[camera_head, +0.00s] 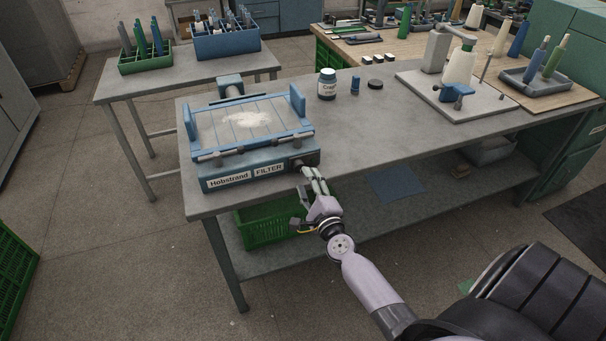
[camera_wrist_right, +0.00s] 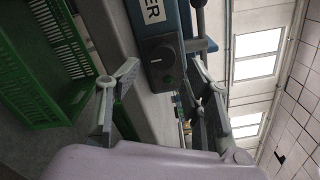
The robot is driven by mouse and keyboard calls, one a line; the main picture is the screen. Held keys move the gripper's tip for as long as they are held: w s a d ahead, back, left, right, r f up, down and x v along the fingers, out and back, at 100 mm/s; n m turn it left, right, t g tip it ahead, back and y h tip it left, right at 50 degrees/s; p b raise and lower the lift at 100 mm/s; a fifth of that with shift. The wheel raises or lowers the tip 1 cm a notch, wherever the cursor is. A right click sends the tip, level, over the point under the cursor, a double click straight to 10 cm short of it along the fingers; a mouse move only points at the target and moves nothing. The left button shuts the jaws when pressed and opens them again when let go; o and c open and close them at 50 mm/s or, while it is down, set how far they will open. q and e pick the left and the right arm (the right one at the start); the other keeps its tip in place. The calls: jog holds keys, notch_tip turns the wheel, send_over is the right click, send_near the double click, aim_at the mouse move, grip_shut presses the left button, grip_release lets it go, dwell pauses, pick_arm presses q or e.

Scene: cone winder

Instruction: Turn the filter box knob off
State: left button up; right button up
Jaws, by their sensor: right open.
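The blue filter box (camera_head: 247,174), labelled "Hobstrand FILTER", stands on the near left part of the grey workbench. Its dark knob (camera_head: 298,164) is at the right end of the front panel, just right of the FILTER label. In the right wrist view the dark round knob (camera_wrist_right: 169,83) shows between the fingers, but I cannot clearly read its setting. My right gripper (camera_head: 314,175) is open in front of the knob. In the right wrist view the gripper's fingers (camera_wrist_right: 166,80) stand on either side of the knob, apparently without touching it. My left gripper is not in view.
A green crate (camera_head: 272,222) sits on the shelf below. A winder stand (camera_head: 455,98) is further right. The bench between them is mostly clear.

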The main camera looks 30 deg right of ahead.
jog(key=shift+r+v, duration=0.15)
jog(key=shift+v, duration=0.8)
jog(key=shift+r+v, duration=0.15)
jog(key=shift+v, duration=0.8)
jog(key=shift+d, duration=0.15)
jog(key=s+a+f+n+g+y, duration=0.1)
jog(key=s+a+f+n+g, duration=0.25)
jog(key=f, duration=0.65)
jog(key=s+a+f+n+g+y, duration=0.1)
jog(key=s+a+f+n+y, duration=0.15)
jog(key=s+f+n, duration=0.55)
jog(key=s+a+f+n+g+y, duration=0.1)
jog(key=a+f+n+g, duration=0.2)
jog(key=f, duration=1)
jog(key=s+a+f+n+g, duration=0.1)
jog(key=s+f+n+g, duration=0.2)
jog(key=s, duration=0.7)
jog(key=s+a+f+n+g, duration=0.1)
jog(key=s+f+n+g, duration=0.2)
jog(key=s+f+n, duration=0.3)
jog(key=s+a+f+n+g, duration=0.1)
jog(key=s+f+n+g, duration=0.2)
jog(key=s, duration=1.3)
notch_tip(320, 180, down, 5)
jog(key=shift+r+n+p, duration=0.1)
jog(key=shift+n+p, duration=0.2)
jog(key=shift+n, duration=0.65)
